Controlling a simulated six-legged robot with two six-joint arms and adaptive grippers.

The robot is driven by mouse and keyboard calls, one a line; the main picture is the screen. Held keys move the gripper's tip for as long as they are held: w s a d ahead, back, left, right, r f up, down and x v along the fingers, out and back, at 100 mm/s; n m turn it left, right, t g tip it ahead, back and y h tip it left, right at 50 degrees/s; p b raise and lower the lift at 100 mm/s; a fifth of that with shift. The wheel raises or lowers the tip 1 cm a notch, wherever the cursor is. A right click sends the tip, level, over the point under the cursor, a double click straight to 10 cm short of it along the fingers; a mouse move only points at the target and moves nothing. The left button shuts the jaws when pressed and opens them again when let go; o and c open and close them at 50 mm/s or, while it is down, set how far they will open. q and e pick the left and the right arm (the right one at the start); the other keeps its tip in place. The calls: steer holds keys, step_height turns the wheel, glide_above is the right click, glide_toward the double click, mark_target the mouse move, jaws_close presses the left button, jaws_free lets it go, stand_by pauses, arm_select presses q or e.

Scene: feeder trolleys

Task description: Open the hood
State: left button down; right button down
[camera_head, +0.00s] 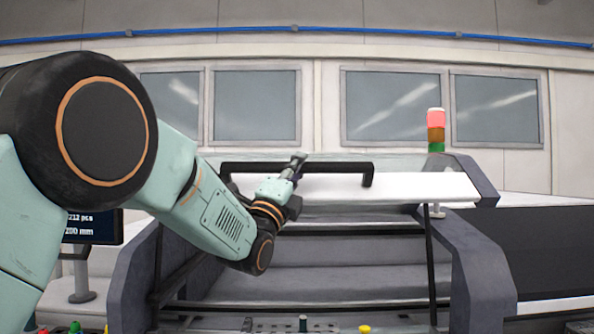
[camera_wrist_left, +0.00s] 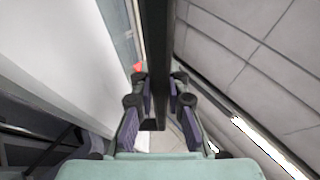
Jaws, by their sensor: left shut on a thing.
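The white hood (camera_head: 425,187) of the machine stands raised, with an open gap showing under it. A black bar handle (camera_head: 335,167) runs along the hood. My left gripper (camera_head: 296,168) is at the middle of this handle, shut on it. In the left wrist view the handle (camera_wrist_left: 155,45) passes between the fingers of the gripper (camera_wrist_left: 159,90), and the white hood (camera_wrist_left: 70,60) lies to the left. My forearm hides the left part of the hood in the head view. My right gripper is not in view.
Grey side walls (camera_head: 481,275) flank the stepped grey interior (camera_head: 340,284), with dark struts at both sides. A red, orange and green signal light (camera_head: 436,131) stands at the right. Coloured buttons line the bottom edge. A display (camera_head: 95,226) is at the left.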

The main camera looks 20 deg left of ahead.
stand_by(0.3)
arm_select(q)
steer(key=c, duration=1.3)
jaws_free()
steer(key=shift+s+f, duration=0.1)
steer(key=shift+h, duration=0.3)
steer(key=v, duration=1.1)
steer(key=shift+s+f, duration=0.1)
steer(key=shift+s, duration=0.35)
